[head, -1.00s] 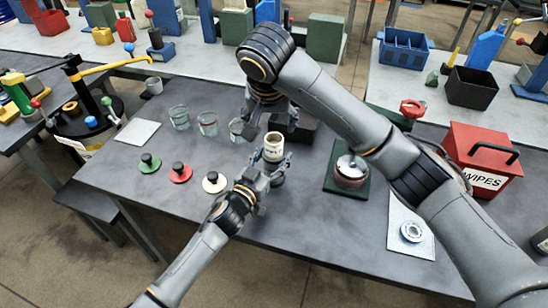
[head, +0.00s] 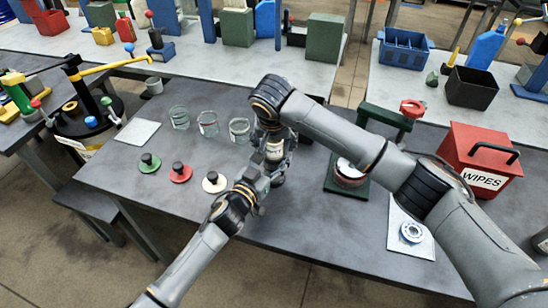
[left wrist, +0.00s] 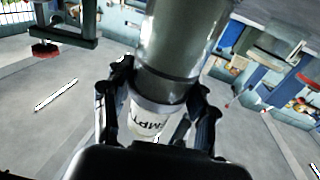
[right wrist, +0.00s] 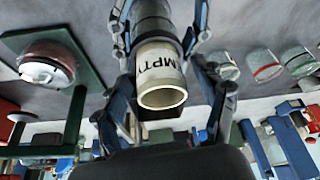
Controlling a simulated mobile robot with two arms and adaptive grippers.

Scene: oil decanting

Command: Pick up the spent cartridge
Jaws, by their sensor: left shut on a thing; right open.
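The spent cartridge (head: 275,151) is a white hollow cylinder marked EMPTY, standing upright at the top of a dark cylindrical body (head: 279,181). The right wrist view shows its open end (right wrist: 163,97) and the dark body (right wrist: 150,22) beyond it. My left gripper (head: 268,175) is shut around the dark body, close to the white part; the label also shows between its fingers in the left wrist view (left wrist: 148,124). My right gripper (right wrist: 165,112) is open and empty, its fingers either side of the cartridge's open end. My right arm partly hides the cartridge's top in the head view.
Three glass beakers (head: 239,131) stand to the left, with green, red and white knobbed discs (head: 181,172) in front. A green stand with a round dish (head: 350,171) is at right. The red wipes box (head: 482,158) is farther right. The table's front middle is clear.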

